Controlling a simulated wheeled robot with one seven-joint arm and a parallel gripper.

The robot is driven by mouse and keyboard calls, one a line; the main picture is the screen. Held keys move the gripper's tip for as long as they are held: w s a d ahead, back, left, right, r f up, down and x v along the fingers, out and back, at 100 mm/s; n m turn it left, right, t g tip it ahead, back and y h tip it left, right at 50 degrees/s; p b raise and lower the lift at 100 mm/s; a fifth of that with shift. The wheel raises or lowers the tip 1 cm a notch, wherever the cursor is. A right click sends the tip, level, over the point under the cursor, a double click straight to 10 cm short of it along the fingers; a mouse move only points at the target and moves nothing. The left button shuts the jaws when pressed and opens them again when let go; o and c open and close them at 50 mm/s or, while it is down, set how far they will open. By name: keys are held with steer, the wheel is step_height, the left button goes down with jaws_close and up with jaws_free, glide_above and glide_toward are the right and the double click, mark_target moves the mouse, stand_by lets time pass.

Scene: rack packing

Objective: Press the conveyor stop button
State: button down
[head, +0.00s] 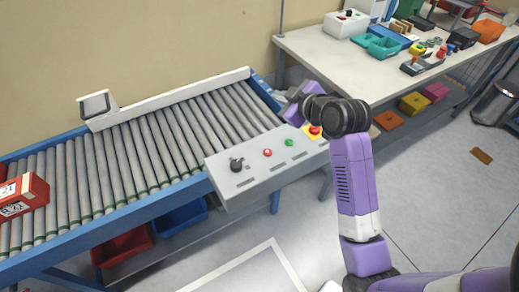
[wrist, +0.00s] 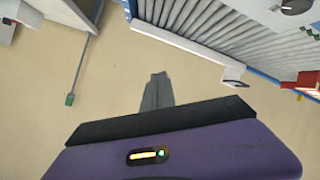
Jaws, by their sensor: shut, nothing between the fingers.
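The grey control panel (head: 262,172) stands at the conveyor's near right side in the head view. It carries a black knob (head: 236,163), a small red button (head: 267,153), a green button (head: 289,143) and a red mushroom button (head: 315,130) on a yellow base, close by my arm. My gripper (head: 281,91) is beyond the panel, near the conveyor's right end, partly hidden by my wrist. In the wrist view its fingers (wrist: 157,88) are shut and empty, against the beige wall. A corner of the panel with its knob (wrist: 295,6) shows there at top right.
The roller conveyor (head: 150,150) runs along the wall with a white guide rail (head: 170,98). A red box (head: 22,197) lies on its left part. A workbench (head: 325,50) with bins and tools stands at the back right. Red and blue bins (head: 180,217) sit under the conveyor.

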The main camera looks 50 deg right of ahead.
steer(key=s+a+f+n+g+y, duration=0.1)
steer(key=a+f+n+g+y, duration=0.2)
steer(key=a+f+n, duration=0.1)
step_height(320, 180, down, 2)
steer(key=shift+s+a+f+n, duration=0.2)
steer(key=shift+a+n, duration=0.2)
steer(key=shift+a, duration=0.05)
steer(key=b, duration=0.7)
glide_above(270, 153)
step_height(270, 153, down, 7)
steer(key=shift+a+f, duration=0.1)
steer(key=shift+f, duration=0.8)
steer(key=shift+f+b, duration=0.1)
steer(key=shift+b, duration=0.2)
stand_by(0.6)
steer(key=shift+f, duration=0.3)
